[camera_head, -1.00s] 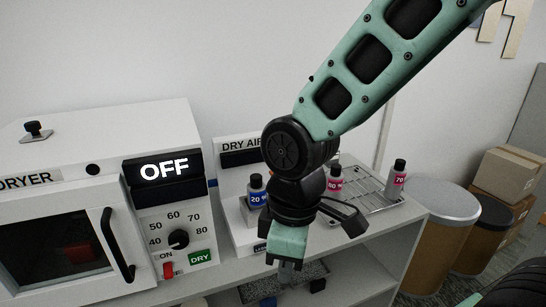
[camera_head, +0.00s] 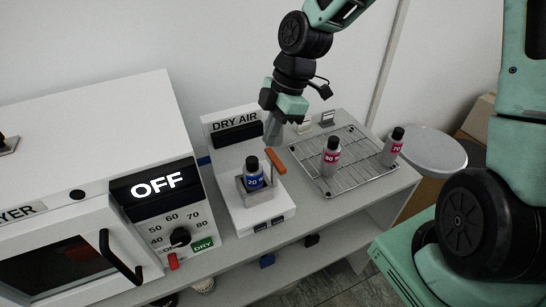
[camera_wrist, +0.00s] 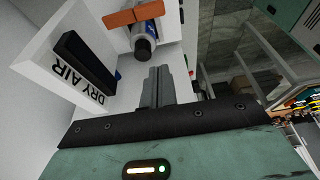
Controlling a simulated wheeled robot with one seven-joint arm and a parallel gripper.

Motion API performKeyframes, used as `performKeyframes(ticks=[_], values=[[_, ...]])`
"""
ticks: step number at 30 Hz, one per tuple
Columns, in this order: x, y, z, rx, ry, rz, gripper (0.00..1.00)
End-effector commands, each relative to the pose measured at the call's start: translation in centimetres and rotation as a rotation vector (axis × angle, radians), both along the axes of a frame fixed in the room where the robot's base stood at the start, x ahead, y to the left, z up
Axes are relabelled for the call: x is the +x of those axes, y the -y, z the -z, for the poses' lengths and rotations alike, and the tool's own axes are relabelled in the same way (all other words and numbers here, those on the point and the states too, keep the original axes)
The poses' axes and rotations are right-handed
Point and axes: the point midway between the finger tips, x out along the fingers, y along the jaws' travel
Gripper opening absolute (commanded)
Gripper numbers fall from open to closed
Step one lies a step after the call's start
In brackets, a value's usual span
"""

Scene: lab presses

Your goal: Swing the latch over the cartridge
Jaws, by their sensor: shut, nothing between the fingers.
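The cartridge is a small grey bottle (camera_head: 254,176) with a black cap and a blue "20" label. It stands upright in a holder on the white dry air unit (camera_head: 255,213). The latch, an orange-brown bar (camera_head: 275,160), is at the right of the bottle's cap in the head view, apart from it. In the wrist view the latch (camera_wrist: 133,16) lies across the picture beside the bottle (camera_wrist: 144,48). My gripper (camera_head: 272,140) is shut and empty, just behind and above the latch. Its fingers (camera_wrist: 157,88) point toward the bottle in the wrist view; contact cannot be told.
The dryer (camera_head: 90,180), reading OFF, stands at the left. The dry air panel (camera_head: 237,135) rises behind the cartridge.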

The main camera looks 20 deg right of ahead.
Motion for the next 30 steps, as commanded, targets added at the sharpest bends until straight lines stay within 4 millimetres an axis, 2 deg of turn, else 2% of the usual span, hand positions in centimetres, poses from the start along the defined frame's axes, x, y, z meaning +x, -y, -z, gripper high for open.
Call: performKeyframes(ticks=[8, 24, 30], values=[[-0.1, -0.5, 1.1, 0.0, -0.004, 0.0, 0.0], [-0.2, -3.5, 9.6, -0.001, -0.005, -0.002, 0.0], [-0.1, -0.6, 9.2, -0.001, -0.003, 0.006, 0.0]])
